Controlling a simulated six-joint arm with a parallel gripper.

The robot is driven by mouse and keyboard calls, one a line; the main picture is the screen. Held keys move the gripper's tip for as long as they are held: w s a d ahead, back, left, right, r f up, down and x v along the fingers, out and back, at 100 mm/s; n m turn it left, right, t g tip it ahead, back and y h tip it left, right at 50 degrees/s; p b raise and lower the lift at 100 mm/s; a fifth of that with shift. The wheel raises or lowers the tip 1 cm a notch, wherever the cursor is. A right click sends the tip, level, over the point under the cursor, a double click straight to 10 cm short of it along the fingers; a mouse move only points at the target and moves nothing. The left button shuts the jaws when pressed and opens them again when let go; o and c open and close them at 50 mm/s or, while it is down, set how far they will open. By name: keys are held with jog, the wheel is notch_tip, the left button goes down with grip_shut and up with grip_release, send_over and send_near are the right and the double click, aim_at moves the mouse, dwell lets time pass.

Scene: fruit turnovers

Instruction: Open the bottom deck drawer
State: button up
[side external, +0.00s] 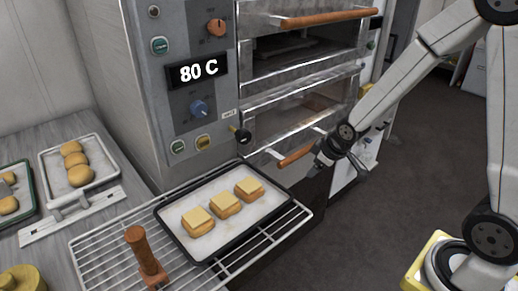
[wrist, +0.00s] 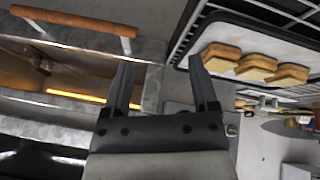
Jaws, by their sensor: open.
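The bottom deck drawer (side external: 303,120) has a metal-framed window front and looks shut. Its wooden bar handle (side external: 296,156) runs along the lower edge in the side view.
A wire rack holds a black tray (side external: 178,238) of topped pastries beside the oven front; the tray also shows in the wrist view (wrist: 187,37). The upper deck handle (side external: 330,17) is above. A wooden-handled tool (side external: 143,252) stands on the rack. Floor (side external: 390,215) at right is clear.

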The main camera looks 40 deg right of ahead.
jog(key=w+d+f+n+t, duration=0.3)
jog(key=w+d+n, duration=0.1)
jog(key=w+d, duration=0.35)
jog(key=n+t+y, duration=0.1)
jog(key=n+t, duration=0.6)
jog(key=n, duration=0.3)
send_near(307, 149)
jog(key=w, duration=0.1)
jog(key=w+d+f, duration=0.1)
jog(key=w, duration=0.1)
jog(key=shift+d+f, duration=0.3)
jog(key=shift+w, duration=0.1)
jog(key=shift+w+f, duration=0.25)
jog(key=shift+w, duration=1)
jog(key=shift+w+f, duration=0.3)
jog(key=shift+w, duration=1)
jog(key=shift+w+f, duration=0.25)
jog(key=shift+w, duration=1)
grip_shut()
